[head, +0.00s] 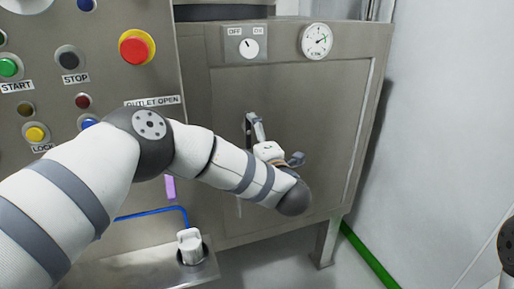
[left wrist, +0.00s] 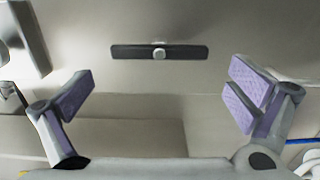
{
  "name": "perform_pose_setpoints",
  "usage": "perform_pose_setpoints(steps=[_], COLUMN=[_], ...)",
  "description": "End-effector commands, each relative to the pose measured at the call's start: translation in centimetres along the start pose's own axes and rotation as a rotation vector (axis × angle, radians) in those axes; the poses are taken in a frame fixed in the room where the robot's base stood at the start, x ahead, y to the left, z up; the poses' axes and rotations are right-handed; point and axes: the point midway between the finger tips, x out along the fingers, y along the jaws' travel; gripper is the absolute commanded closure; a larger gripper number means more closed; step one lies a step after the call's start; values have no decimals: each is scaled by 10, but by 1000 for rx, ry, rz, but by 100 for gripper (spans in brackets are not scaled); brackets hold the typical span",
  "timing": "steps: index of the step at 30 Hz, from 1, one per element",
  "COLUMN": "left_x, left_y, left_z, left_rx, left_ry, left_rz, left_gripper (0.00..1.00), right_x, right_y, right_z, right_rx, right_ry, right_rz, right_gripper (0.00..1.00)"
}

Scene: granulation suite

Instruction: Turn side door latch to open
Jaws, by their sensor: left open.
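The side door (head: 320,110) is a flat grey metal panel on the cabinet's right-hand face. In the left wrist view the latch (left wrist: 185,52) is a dark straight bar with a pale round hub at its middle, lying across the picture. My left gripper (head: 276,140) is in front of the door, with its fingers spread and nothing between them. In the left wrist view, its purple-padded fingers (left wrist: 160,92) stand wide on either side, apart from the bar, which shows beyond them. In the head view my wrist and gripper hide most of the latch. My right gripper is out of view.
Above the door are an OFF/ON rotary switch (head: 250,45) and a round gauge (head: 317,40). The button panel with a red emergency stop (head: 136,47) is at left. A white fitting with a blue tube (head: 190,245) sits below my forearm. A pale wall (head: 445,120) bounds the right.

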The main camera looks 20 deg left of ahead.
Motion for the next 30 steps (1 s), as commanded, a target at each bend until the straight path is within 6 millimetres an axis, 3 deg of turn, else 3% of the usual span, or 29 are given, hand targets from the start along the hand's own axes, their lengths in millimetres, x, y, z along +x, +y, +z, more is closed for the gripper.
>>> perform_pose_setpoints(steps=[3,9,20,22,23,26,27,29,30], left_x=[-34,-71,-79,-82,-85,-110,-126,-155,-176], left_y=[0,0,0,-10,-22,-90,-126,-177,-207], left_z=[2,1,0,2,4,5,0,-18,-35], left_rx=[1,-1,0,40,83,341,473,661,778], left_ry=[-7,-3,-2,-36,-75,-295,-407,-567,-669], left_rz=[-1,0,0,-13,-28,-121,-175,-258,-315], left_gripper=[0,0,0,0,0,0,0,0,0], right_x=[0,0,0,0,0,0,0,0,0], right_y=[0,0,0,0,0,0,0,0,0], right_z=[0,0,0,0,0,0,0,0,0], right_rx=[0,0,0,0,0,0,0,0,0], right_ry=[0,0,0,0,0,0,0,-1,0], right_rz=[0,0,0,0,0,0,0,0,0], right_gripper=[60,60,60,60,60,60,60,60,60])
